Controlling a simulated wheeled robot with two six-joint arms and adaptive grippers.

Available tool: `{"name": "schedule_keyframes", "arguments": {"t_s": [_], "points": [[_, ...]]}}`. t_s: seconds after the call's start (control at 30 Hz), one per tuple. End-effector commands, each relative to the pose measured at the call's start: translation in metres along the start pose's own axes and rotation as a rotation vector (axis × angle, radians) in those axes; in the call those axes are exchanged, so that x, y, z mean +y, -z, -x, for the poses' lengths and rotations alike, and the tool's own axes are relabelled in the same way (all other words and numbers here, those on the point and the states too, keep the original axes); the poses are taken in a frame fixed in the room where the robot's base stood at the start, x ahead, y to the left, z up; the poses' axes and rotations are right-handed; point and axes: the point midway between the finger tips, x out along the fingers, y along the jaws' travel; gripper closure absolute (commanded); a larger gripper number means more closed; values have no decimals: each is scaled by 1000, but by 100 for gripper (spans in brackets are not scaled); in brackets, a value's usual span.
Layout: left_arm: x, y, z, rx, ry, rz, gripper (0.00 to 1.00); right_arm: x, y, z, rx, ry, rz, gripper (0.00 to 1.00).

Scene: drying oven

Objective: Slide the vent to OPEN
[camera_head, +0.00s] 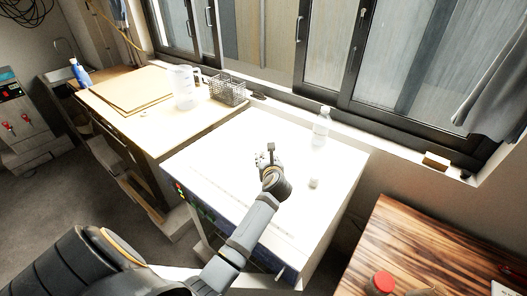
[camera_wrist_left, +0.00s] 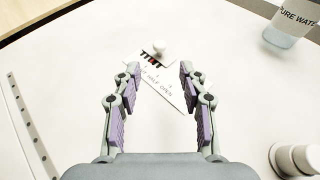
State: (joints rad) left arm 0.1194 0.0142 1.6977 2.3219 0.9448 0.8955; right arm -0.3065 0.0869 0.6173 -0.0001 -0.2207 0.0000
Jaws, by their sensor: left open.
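The white drying oven (camera_head: 225,155) stands in the middle of the head view. My left gripper (camera_head: 266,158) is over its top, open and empty. In the left wrist view the vent's pale label plate (camera_wrist_left: 165,88) lies on the oven top, with lettering that reads "HALF OPEN" at its end. A small white round knob (camera_wrist_left: 160,47) stands at the plate's far end, beside dark and red marks. The knob is just beyond the open fingertips (camera_wrist_left: 160,68), roughly centred between them and apart from both. In the head view my gripper hides the vent. My right gripper is not seen.
A clear water bottle (camera_head: 321,128) stands at the oven's back edge; it also shows in the left wrist view (camera_wrist_left: 290,25). A short white cylinder (camera_head: 314,183) is right of my gripper. A bench with a jug (camera_head: 184,88) and wire basket (camera_head: 228,90) is left.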

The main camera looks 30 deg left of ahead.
Motion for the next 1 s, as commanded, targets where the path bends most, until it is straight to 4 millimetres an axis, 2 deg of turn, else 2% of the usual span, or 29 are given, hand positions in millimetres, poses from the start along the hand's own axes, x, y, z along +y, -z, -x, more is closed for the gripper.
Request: {"name": "schedule_keyframes", "arguments": {"t_s": [0.2, 0.4, 0.57, 0.8, 1.0], "points": [[1, -3, -48, -2, -2, -4, 58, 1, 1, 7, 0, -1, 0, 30], [1, -2, -78, -3, -1, -3, 58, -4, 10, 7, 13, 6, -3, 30], [1, -1, -87, -2, -1, -3, 58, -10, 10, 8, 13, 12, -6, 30], [1, -1, -88, -3, 0, -3, 58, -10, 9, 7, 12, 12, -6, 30], [1, -1, -88, -2, -1, -3, 85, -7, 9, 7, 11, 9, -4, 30]]}}
